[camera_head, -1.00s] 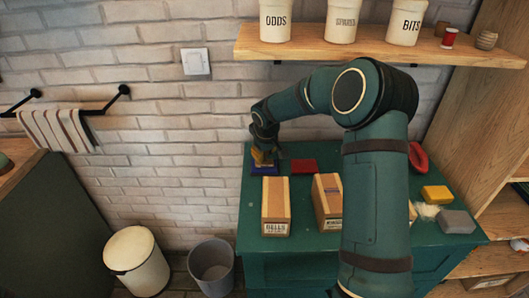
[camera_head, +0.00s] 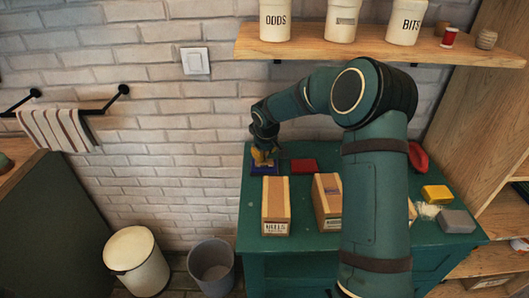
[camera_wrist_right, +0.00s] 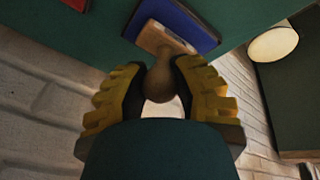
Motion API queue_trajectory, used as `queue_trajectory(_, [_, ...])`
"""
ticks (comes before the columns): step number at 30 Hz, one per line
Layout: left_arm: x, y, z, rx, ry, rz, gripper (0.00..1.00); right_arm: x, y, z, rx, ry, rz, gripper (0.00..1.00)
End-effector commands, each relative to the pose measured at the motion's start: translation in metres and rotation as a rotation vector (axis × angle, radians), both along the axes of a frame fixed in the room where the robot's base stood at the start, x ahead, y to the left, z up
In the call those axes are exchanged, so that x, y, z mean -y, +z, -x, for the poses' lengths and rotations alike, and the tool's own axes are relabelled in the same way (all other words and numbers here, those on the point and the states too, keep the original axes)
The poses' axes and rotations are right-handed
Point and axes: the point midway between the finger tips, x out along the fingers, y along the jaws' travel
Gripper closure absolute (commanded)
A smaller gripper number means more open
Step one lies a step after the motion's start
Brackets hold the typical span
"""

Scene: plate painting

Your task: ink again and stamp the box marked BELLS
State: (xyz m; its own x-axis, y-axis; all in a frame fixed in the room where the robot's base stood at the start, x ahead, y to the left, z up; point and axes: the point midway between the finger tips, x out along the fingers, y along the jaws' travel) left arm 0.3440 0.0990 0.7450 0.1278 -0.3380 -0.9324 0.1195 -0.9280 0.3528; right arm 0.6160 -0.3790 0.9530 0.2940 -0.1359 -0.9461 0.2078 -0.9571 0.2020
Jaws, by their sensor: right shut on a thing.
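My right gripper (camera_head: 264,158) is at the back left of the green cabinet top, over the blue ink pad (camera_head: 262,171). In the right wrist view its yellow-padded fingers (camera_wrist_right: 162,88) are shut on the round wooden handle of the stamp (camera_wrist_right: 163,77). The stamp's block overlaps the blue ink pad (camera_wrist_right: 194,23) there; I cannot tell whether they touch. The box marked BELLS (camera_head: 276,198) stands in front of the pad, its label facing forward. I see no clear mark on its top. My left gripper is not in view.
A yellow block (camera_head: 437,194) and grey block (camera_head: 456,221) lie at the right. My arm hides part of the cabinet top.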

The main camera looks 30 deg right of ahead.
Motion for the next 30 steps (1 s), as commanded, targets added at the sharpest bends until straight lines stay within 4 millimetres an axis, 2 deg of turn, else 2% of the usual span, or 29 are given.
queue_trajectory(8, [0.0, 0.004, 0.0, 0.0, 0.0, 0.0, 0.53, -0.001, 0.003, 0.001, -0.004, 0.001, -0.001, 1.0])
queue_trajectory(30, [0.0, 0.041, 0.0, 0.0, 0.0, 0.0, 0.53, 0.0, 0.059, 0.0, 0.0, 0.001, 0.0, 1.0])
